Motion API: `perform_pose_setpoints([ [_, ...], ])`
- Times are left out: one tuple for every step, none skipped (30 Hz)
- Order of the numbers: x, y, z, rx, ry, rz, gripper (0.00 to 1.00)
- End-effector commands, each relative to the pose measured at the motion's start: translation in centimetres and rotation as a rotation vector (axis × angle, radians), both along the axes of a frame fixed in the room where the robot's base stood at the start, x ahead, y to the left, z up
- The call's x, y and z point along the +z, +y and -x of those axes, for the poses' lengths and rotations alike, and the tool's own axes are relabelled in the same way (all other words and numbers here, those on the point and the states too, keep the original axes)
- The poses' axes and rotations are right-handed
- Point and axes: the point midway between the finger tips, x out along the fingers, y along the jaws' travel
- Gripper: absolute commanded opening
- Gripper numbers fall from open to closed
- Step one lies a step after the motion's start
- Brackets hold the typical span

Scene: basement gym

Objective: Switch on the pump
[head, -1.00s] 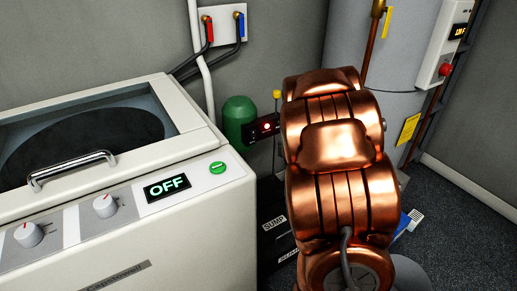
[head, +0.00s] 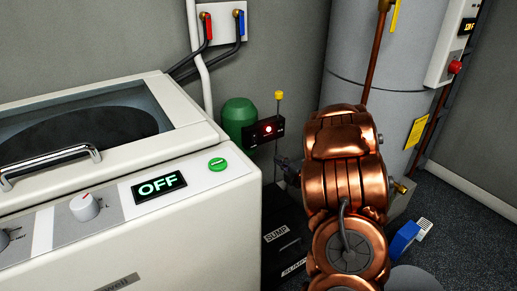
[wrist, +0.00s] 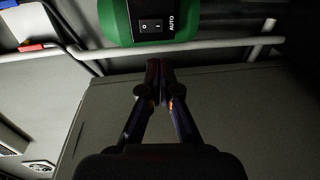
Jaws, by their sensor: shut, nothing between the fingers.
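The pump (head: 238,116) is a green rounded body behind the white washer, beside a dark box with a lit red light (head: 267,128). In the wrist view a green body (wrist: 185,30), apparently the same pump, carries a black rocker switch (wrist: 151,26) marked 0 and a dash, with AUTO beside it. I cannot tell which side is pressed. My gripper (wrist: 160,68) is shut and empty, its fingertips just below the green body in that picture, seemingly apart from it. In the head view my arm mostly hides the gripper; a dark part (head: 284,165) shows left of it.
A white washer (head: 225,205) with an OFF display and green button fills the left. A grey tank (head: 360,60) with copper pipes rises behind my arm. A pale pipe (wrist: 215,45) crosses near the fingertips.

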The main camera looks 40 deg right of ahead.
Motion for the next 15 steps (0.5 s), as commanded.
perform_pose_setpoints([
  [0.0, 0.0, -0.2, 0.001, 0.000, 0.000, 0.00],
  [0.0, 0.0, -0.3, 0.001, 0.000, 0.000, 0.00],
  [-0.1, 0.1, -0.6, 0.002, -0.001, -0.001, 0.00],
  [-0.1, 0.1, -0.8, 0.002, -0.001, -0.001, 0.00],
  [-0.1, 0.0, -1.1, 0.003, -0.002, -0.001, 0.00],
  [-0.1, 0.1, -1.6, 0.004, -0.003, 0.000, 0.00],
  [-0.2, 0.1, -2.0, 0.005, -0.004, 0.000, 0.00],
  [-0.2, 0.1, -2.5, 0.006, -0.005, 0.001, 0.00],
  [-0.3, 0.0, -3.0, 0.005, -0.005, 0.000, 0.00],
  [-0.4, 0.0, -3.5, 0.005, -0.004, 0.000, 0.00],
  [-0.5, 0.1, -4.0, 0.006, -0.002, -0.001, 0.00],
  [-0.6, 0.0, -4.7, 0.006, -0.003, -0.001, 0.00],
  [-0.6, 0.0, -5.1, 0.005, -0.004, -0.001, 0.00],
  [-0.7, 0.0, -5.7, 0.006, -0.004, -0.001, 0.00],
  [-0.8, 0.0, -6.4, 0.007, -0.002, -0.001, 0.00],
])
